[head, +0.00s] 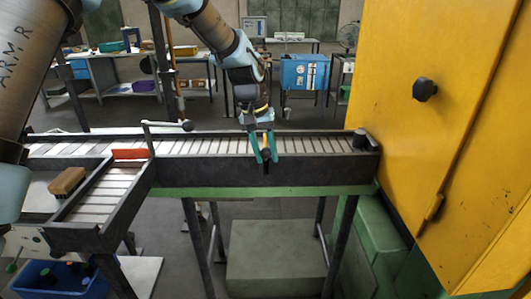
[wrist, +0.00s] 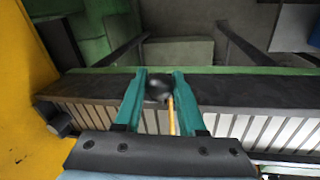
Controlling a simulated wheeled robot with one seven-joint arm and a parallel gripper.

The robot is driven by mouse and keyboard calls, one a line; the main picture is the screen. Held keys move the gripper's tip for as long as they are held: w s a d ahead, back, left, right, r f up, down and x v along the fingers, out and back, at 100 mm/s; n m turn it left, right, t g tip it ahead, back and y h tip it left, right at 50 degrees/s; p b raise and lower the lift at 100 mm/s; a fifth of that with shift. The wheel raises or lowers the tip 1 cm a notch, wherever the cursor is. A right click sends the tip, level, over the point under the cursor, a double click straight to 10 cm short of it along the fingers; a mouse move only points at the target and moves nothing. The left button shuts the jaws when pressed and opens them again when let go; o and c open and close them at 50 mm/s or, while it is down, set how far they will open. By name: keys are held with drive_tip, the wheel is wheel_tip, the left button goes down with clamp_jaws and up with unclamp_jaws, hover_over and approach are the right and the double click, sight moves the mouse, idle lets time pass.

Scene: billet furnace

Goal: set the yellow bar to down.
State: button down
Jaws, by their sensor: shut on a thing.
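The yellow bar (wrist: 172,118) shows in the wrist view as a thin rod ending in a round black knob (wrist: 158,88). My gripper (wrist: 158,90) has its two teal fingers closed on either side of the knob. In the head view my gripper (head: 265,157) points down at the front edge of the roller conveyor, with the dark knob (head: 266,153) between its fingertips. There the rod is mostly hidden by the fingers, and I cannot tell its exact tilt.
The roller conveyor (head: 215,175) runs across the front. A yellow furnace wall (head: 430,120) closes off the right. A brown brush (head: 67,181) and a blue bin (head: 55,280) are at left.

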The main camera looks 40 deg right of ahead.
drive_tip(key=c, duration=0.5)
unclamp_jaws()
drive_tip(key=b+v, duration=0.3)
drive_tip(key=v, duration=0.7)
drive_tip(key=shift+r+b, duration=0.4)
